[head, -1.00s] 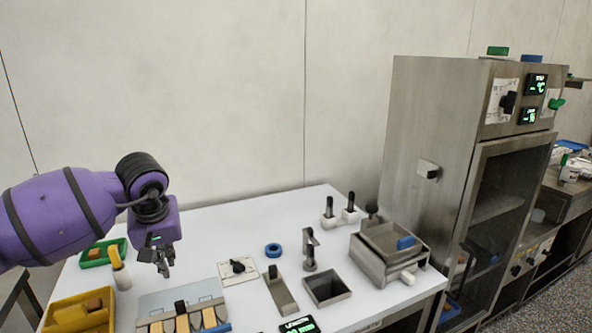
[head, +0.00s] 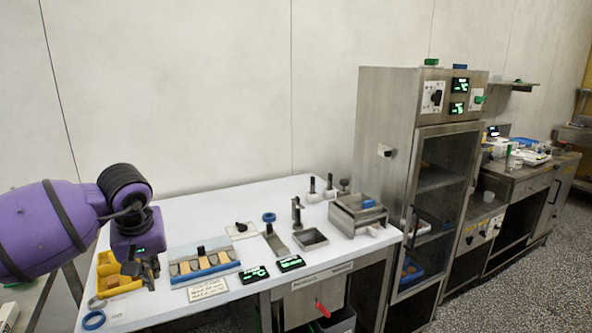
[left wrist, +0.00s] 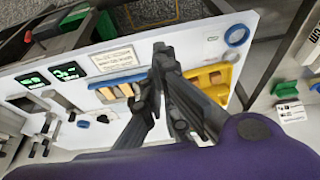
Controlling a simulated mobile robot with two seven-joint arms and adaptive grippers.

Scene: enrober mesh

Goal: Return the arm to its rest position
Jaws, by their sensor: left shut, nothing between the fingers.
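My left arm comes in from the left in the head view, purple with black bands. My left gripper (head: 147,272) is shut and empty, pointing down above the left end of the white table, in front of the yellow tray (head: 125,288). The gripper also shows in the left wrist view (left wrist: 168,125), its dark fingers over the white table with nothing between them. My right gripper is in neither view.
A blue tray with tan pieces (head: 172,280) lies right of the gripper. Blue rings, small displays (head: 291,262), a metal basin (head: 310,239) and a steel box (head: 345,225) stand along the table. A tall steel cabinet (head: 385,130) stands at right. Above the table is free.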

